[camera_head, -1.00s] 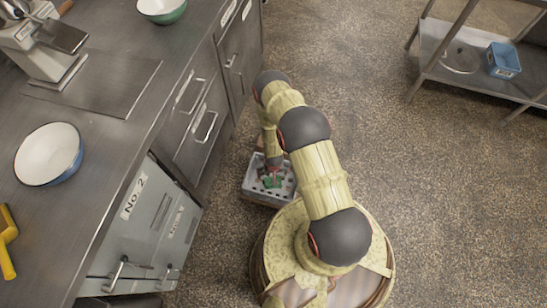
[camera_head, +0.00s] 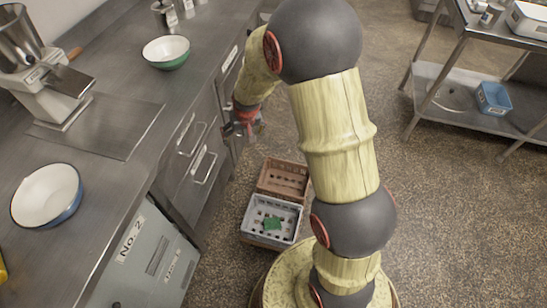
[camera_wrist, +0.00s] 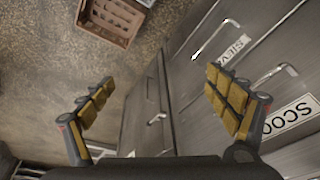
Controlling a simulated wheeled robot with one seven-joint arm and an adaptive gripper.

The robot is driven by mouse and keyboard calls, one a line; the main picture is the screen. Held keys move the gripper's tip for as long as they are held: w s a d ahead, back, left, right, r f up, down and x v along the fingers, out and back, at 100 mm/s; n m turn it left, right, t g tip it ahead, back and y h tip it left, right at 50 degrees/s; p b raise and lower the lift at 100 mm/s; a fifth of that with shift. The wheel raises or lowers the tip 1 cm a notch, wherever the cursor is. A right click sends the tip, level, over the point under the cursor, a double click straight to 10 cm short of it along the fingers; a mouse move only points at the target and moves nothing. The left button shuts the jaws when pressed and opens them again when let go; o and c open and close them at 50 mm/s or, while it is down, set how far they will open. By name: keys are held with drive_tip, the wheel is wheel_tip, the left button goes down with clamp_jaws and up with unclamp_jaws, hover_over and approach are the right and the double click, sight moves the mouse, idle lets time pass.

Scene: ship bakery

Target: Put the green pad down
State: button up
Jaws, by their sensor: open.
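The green pad (camera_head: 272,224) lies inside the grey crate (camera_head: 248,217) on the floor, beside the counter's drawers. My gripper (camera_head: 243,128) is raised well above the crate and beyond it, near the counter's edge. In the wrist view my gripper (camera_wrist: 165,105) has its two fingers spread wide, with nothing between them. The pad does not show in the wrist view.
A brown crate (camera_head: 283,180) stands just beyond the grey one; it also shows in the wrist view (camera_wrist: 112,20). Drawer handles (camera_head: 203,168) jut from the counter (camera_head: 110,180) at left. A steel shelf (camera_head: 450,115) holds a blue bin (camera_head: 493,98) at right. Floor between is clear.

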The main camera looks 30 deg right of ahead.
drive_tip(key=s+a+f+v, duration=0.1)
drive_tip(key=s+a+v, duration=0.1)
drive_tip(key=v, duration=1.2)
drive_tip(key=s+a+r+n+t, duration=0.1)
drive_tip(key=s+r, duration=0.6)
drive_tip(key=s, duration=0.5)
drive_tip(key=s+a+r+n+t, duration=0.1)
drive_tip(key=s+a+r, duration=0.1)
drive_tip(key=s+r, duration=0.5)
drive_tip(key=s, duration=0.5)
drive_tip(key=shift+r, duration=0.25)
